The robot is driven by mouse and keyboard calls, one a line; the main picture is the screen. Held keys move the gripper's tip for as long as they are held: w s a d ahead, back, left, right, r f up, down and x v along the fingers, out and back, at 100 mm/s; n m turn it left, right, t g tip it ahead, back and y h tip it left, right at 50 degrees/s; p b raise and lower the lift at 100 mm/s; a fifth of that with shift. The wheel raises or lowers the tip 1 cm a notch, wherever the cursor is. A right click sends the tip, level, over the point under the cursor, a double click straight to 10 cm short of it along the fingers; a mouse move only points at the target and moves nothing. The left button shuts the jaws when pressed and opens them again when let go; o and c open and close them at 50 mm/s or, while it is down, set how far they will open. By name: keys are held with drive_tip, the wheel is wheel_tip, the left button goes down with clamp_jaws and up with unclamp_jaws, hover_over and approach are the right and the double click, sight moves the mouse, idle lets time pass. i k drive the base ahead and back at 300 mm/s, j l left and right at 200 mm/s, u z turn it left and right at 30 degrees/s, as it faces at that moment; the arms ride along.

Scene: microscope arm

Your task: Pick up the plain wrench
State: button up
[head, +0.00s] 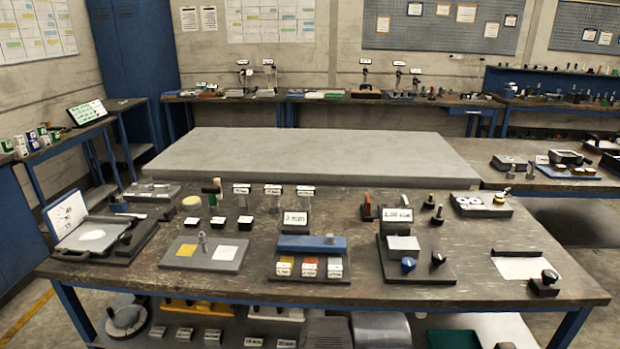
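I cannot make out a plain wrench for certain anywhere in the head view. The dark worktable (340,210) in front of me holds many small tools and fixtures, and some are too small to identify. My gripper is not in this view.
A blue bar (312,243) lies across a fixture at the table's middle. A grey plate (208,252) with coloured pads is left of it. A hinged case (92,235) stands at far left. A bare grey slab (310,150) lies behind. Back benches (330,98) carry more tools.

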sight(212, 191)
drive_tip(key=i+j+u, duration=0.75)
drive_tip(key=i+u, duration=0.4)
drive_tip(key=i, duration=0.1)
